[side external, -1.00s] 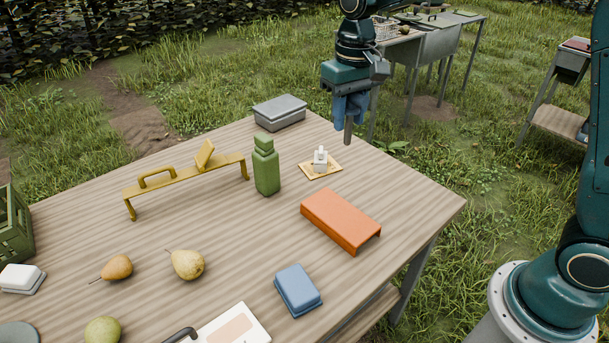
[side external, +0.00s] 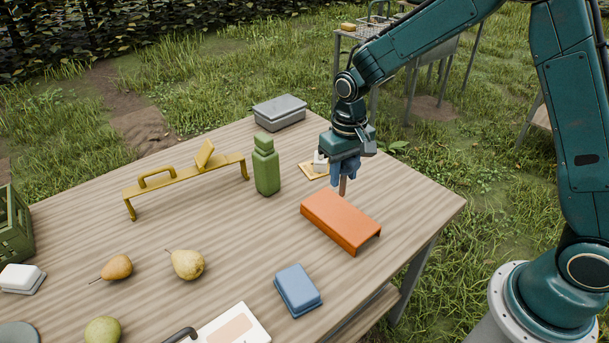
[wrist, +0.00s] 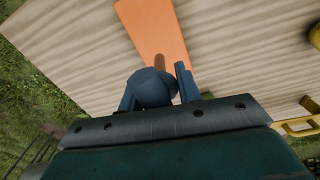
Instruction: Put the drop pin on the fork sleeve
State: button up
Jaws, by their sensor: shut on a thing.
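My gripper (side external: 345,168) is shut on the drop pin, which hangs upright with its brown-grey shank (side external: 342,186) pointing down. In the wrist view, a dark blue rounded head (wrist: 152,88) sits between the fingers, with the brown shank (wrist: 161,62) beyond it. A small white fitting (side external: 319,161) on a yellow plate (side external: 309,171) appears to be the fork sleeve; my gripper partly hides it. The pin is in front and to the right of this fitting, apart from it. The pin's tip is close to the far end of the orange channel-shaped piece (side external: 340,222); contact cannot be told.
A green bottle (side external: 266,166) stands left of the plate. A yellow handled bracket (side external: 185,177) is farther left, and a grey box (side external: 279,112) is behind. A blue box (side external: 298,290) and pears (side external: 187,264) lie nearer the front. Bare table surrounds the orange piece.

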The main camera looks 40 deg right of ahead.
aim_at(341, 195)
jog(key=shift+f, duration=0.8)
jog(key=shift+f, duration=0.1)
jog(key=shift+f, duration=2)
jog(key=shift+f, duration=0.1)
jog(key=o, duration=1)
notch_tip(341, 195, up, 12)
jog(key=shift+f, duration=0.25)
jog(key=shift+r, duration=0.35)
